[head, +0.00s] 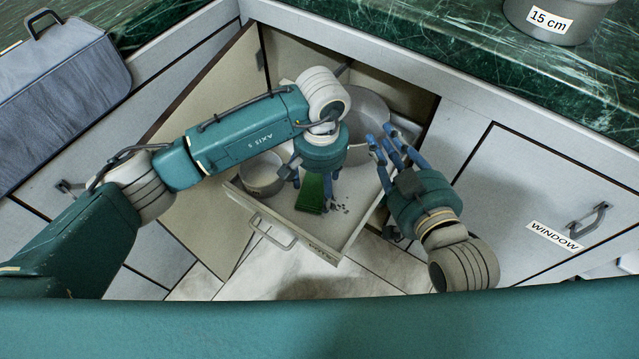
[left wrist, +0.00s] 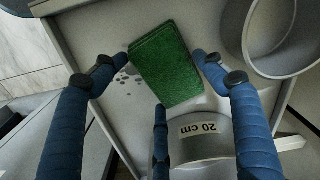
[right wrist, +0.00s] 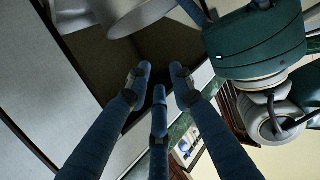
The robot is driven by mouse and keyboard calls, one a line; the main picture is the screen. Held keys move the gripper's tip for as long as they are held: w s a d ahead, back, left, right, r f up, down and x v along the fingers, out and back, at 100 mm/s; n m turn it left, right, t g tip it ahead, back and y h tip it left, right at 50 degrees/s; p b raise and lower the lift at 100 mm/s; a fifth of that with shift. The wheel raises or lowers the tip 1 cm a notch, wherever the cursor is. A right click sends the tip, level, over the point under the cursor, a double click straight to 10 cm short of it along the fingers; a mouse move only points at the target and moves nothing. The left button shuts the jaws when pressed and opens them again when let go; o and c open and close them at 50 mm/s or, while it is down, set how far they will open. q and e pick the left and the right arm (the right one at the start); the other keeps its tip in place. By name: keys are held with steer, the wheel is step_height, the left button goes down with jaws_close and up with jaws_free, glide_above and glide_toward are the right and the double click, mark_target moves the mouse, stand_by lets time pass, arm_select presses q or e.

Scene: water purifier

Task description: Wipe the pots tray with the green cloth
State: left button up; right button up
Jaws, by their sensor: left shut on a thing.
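The green cloth (head: 313,193) lies on the pots tray (head: 355,200), a pale pulled-out drawer. My left gripper (head: 314,180) reaches down into the tray and is shut on the cloth; the left wrist view shows the cloth (left wrist: 167,65) between its fingers. Small dark stains (head: 341,209) are on the tray floor just right of the cloth, and the left wrist view shows spots (left wrist: 124,80) beside it. My right gripper (head: 385,147) is empty above the tray's right side, its fingers apart.
A smaller pot (head: 262,177) stands in the tray's left part and a larger pot (head: 369,108) at its back. A pot labelled 20 cm (left wrist: 198,128) shows near the left fingers. An open cabinet door (head: 205,130) is on the left. A 15 cm pot (head: 560,22) stands on the green counter.

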arm_select(q)
steer(key=shift+f, duration=0.1)
arm_select(e)
steer(key=shift+w+r, duration=0.1)
steer(key=shift+r, duration=0.2)
steer(key=shift+a+r+t, duration=0.1)
steer(key=shift+r+t, duration=0.15)
steer(key=shift+t, duration=0.05)
steer(key=shift+w+r, duration=0.1)
steer(key=shift+r, duration=0.1)
arm_select(q)
steer(key=shift+f, duration=0.1)
arm_select(e)
steer(key=shift+a+r, duration=0.1)
steer(key=shift+r, duration=0.15)
steer(key=shift+w+r+t, duration=0.1)
steer(key=shift+r+t, duration=0.05)
steer(key=shift+t, duration=0.15)
